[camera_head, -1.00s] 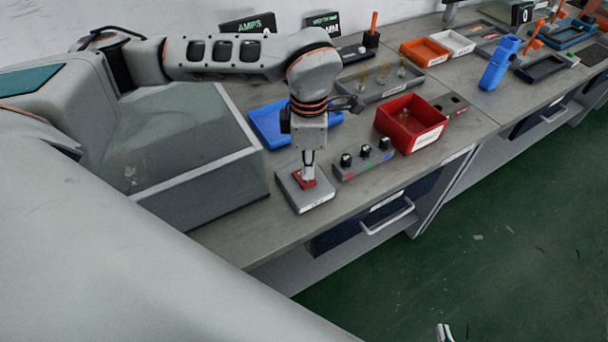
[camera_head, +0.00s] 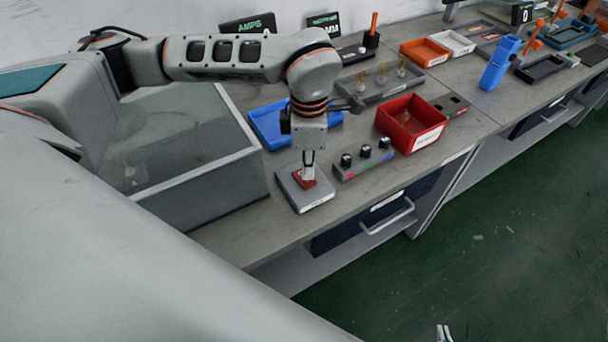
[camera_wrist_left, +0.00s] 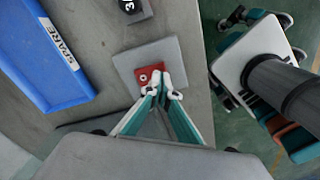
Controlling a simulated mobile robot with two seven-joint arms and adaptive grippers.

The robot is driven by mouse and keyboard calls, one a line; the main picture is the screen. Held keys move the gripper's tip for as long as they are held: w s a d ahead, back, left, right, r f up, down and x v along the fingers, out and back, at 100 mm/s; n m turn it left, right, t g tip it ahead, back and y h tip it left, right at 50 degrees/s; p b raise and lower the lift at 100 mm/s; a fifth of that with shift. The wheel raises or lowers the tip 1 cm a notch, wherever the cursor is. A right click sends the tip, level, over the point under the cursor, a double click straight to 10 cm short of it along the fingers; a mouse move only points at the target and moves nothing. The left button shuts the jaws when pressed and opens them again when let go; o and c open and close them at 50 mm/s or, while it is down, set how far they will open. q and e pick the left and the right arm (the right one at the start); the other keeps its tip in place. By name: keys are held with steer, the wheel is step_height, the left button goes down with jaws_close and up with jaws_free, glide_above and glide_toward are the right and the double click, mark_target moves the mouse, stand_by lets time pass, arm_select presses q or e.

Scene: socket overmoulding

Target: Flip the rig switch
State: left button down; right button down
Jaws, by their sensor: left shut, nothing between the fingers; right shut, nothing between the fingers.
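The rig switch is a red rocker (camera_head: 305,178) on a grey box (camera_head: 318,198) near the bench's front edge. In the left wrist view the red rocker (camera_wrist_left: 151,77) shows a round mark, and its grey box (camera_wrist_left: 175,50) lies around it. My left gripper (camera_head: 308,172) is shut and points straight down at the rocker. In the left wrist view its fingertips (camera_wrist_left: 163,84) overlap the rocker's lower right part; whether they touch it I cannot tell. My right gripper (camera_head: 443,333) shows only as a small tip at the bottom edge, away from the bench.
A grey block with several black knobs (camera_head: 364,164) stands just right of the switch box. A red bin (camera_head: 414,141) and a blue tray (camera_head: 268,126) lie behind. A large grey, clear-topped case (camera_head: 205,180) stands to the left. A drawer handle (camera_head: 388,222) sticks out below.

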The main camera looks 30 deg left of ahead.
mark_target(308, 181)
arm_select(q)
steer(key=shift+f+b, duration=0.3)
steer(key=shift+f, duration=0.35)
steer(key=shift+f, duration=0.45)
stand_by(0.5)
steer(key=shift+r, duration=0.1)
steer(key=shift+r+p, duration=1.05)
steer(key=shift+r, duration=0.7)
steer(key=shift+r+p, duration=1.15)
steer(key=shift+r, duration=0.55)
